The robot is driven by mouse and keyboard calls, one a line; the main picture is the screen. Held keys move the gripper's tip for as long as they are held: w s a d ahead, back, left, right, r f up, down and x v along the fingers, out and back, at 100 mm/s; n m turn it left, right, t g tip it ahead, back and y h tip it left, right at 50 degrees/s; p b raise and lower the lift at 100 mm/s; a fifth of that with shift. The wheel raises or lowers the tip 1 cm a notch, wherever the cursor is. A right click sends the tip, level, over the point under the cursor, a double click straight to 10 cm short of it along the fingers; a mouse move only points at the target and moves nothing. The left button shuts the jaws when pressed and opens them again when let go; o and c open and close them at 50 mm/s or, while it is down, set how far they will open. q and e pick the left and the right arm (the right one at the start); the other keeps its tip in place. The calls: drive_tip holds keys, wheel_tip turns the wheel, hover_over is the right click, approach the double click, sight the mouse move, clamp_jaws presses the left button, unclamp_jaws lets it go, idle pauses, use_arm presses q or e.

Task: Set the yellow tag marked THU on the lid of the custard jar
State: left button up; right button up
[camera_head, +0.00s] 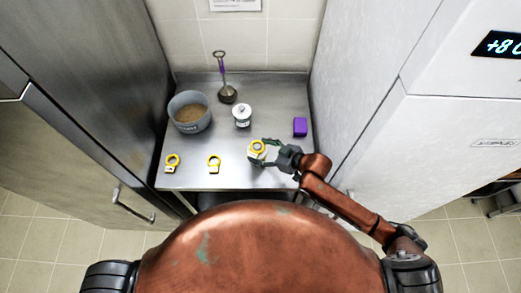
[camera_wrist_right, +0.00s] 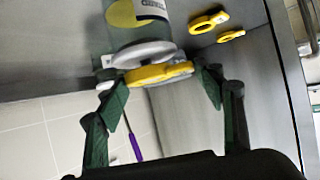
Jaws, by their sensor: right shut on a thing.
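My right gripper (camera_head: 262,148) is shut on a yellow ring-shaped tag (camera_head: 257,147). In the right wrist view the tag (camera_wrist_right: 158,74) lies between the green fingers (camera_wrist_right: 163,88); I cannot read its marking. That view appears upside down. The tag is right at a pale round lid (camera_wrist_right: 143,53) of a clear jar with yellow contents and a white label (camera_wrist_right: 152,9), probably the custard jar. I cannot tell if tag and lid touch. In the head view the gripper and tag mostly hide this jar. My left gripper is out of view.
Two more yellow tags (camera_head: 172,163) (camera_head: 214,163) lie at the counter's front left. Tall cabinets flank the steel counter (camera_head: 213,182).

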drive_tip(key=shift+f+b, duration=0.3)
drive_tip(key=shift+f, duration=0.35)
drive_tip(key=o, duration=0.8)
drive_tip(key=shift+c, duration=0.2)
